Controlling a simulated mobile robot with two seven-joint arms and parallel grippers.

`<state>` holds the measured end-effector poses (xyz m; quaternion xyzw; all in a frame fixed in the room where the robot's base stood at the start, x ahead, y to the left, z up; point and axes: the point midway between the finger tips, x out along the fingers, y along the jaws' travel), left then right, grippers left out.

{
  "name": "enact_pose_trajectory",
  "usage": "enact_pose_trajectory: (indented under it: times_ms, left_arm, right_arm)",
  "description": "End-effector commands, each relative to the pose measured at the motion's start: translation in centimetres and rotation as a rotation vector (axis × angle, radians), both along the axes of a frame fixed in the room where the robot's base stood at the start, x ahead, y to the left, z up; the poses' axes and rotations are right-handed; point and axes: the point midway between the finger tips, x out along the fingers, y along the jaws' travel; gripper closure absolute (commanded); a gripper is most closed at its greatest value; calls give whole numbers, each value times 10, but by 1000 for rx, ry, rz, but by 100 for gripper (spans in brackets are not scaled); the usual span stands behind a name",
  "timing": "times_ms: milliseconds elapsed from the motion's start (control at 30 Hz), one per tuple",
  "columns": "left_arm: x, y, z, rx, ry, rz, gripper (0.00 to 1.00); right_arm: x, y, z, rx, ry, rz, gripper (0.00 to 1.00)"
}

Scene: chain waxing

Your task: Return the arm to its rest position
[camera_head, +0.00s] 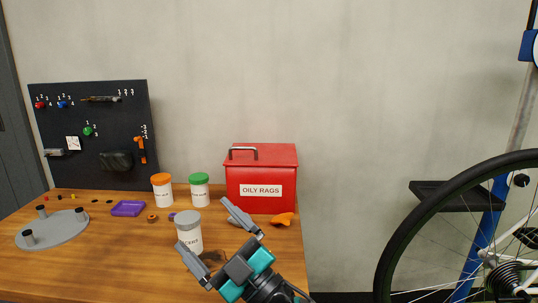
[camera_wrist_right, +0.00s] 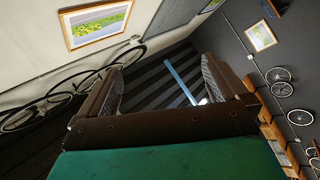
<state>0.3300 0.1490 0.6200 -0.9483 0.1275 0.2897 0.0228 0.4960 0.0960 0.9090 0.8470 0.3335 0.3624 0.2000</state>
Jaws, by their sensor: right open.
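My right gripper (camera_head: 207,226) is in the lower middle of the head view, its fingers spread wide. In the right wrist view the gap between the fingers (camera_wrist_right: 158,85) is empty. In the head view the fingers appear on both sides of a white jar with a grey lid (camera_head: 187,219), and one overlaps its lower part. The wrist view shows no jar between them. My left gripper is not in view.
A wooden bench (camera_head: 110,265) holds an orange-lidded jar (camera_head: 162,197), a green-lidded jar (camera_head: 200,195), a red OILY RAGS bin (camera_head: 280,180), a purple block (camera_head: 128,208) and a grey round plate (camera_head: 52,230). A black pegboard (camera_head: 110,125) stands behind. A bicycle wheel (camera_head: 385,255) is at right.

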Motion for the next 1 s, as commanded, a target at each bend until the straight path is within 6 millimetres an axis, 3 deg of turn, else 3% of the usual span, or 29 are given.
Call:
enact_pose_trajectory:
  times_ms: [33,133,267,400,600,733,800,1000]
  left_arm:
    - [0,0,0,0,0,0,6]
    - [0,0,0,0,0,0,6]
    - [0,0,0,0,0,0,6]
    - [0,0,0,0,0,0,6]
    - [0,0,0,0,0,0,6]
    - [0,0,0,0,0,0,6]
    - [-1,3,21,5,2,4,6]
    - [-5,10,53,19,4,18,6]
  right_arm:
    - [2,-25,-26,35,112,-71,0]
    - [2,-72,-74,86,326,-205,0]
    - [-18,-130,-142,118,604,-357,0]
    - [-59,-181,-206,117,875,-477,0]
    - [-125,-226,-265,87,1173,-571,0]
    - [-171,-247,-290,57,1339,-604,0]
    - [-168,-248,-268,58,1333,-609,0]
    - [-171,-256,-236,55,1328,-630,0]
